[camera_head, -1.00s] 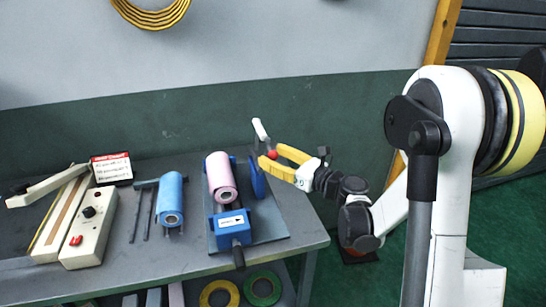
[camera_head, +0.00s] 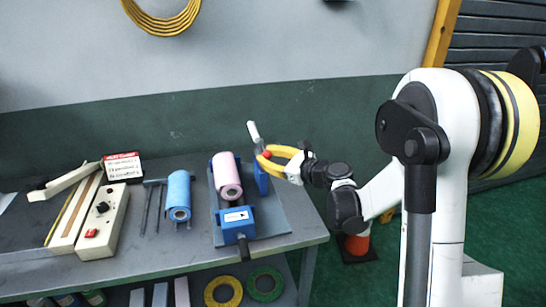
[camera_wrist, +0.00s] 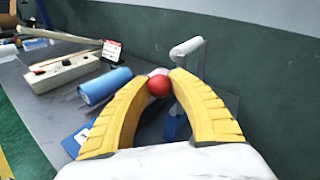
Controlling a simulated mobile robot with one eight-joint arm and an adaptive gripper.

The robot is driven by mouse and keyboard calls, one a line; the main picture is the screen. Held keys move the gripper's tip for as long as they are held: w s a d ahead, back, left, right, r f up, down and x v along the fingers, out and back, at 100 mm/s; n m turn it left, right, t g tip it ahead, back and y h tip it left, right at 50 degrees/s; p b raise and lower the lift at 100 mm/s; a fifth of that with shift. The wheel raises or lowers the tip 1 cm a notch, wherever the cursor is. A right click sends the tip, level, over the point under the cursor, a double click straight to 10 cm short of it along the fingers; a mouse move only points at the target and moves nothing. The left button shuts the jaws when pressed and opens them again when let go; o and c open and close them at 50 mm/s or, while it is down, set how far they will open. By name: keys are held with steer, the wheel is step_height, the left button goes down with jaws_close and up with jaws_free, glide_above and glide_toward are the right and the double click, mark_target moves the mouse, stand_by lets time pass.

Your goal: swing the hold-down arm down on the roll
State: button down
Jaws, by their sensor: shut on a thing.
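The pink roll (camera_head: 226,172) lies in the blue film stand (camera_head: 236,225) on the grey table. The hold-down arm (camera_head: 254,133) stands raised behind and right of the roll, with a white roller at its upper end. That roller shows in the wrist view (camera_wrist: 187,46). The arm's red knob (camera_wrist: 158,87) sits between my yellow fingertips. My gripper (camera_head: 265,154) is shut on this knob, reaching in from the right. In the wrist view the fingers hide most of the stand, and I cannot clearly make out the pink roll.
A blue roll (camera_head: 178,194) lies left of the stand. A beige sealer with a long lever (camera_head: 68,182) and a small sign (camera_head: 122,167) stand further left. The wall is close behind the table. Tape rings (camera_head: 265,285) lie on the lower shelf.

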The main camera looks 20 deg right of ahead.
steer(key=shift+a+f+n+g+h+b, duration=0.5)
steer(key=shift+a+f+n+g+h, duration=0.1)
steer(key=shift+a+f+n+h, duration=1.65)
steer(key=shift+a+f+n+g+h+b, duration=0.55)
steer(key=shift+a+f+n+h, duration=1.45)
steer(key=shift+a+n+h, duration=0.45)
steer(key=c, duration=1.1)
jaws_free()
steer(key=shift+s, duration=0.1)
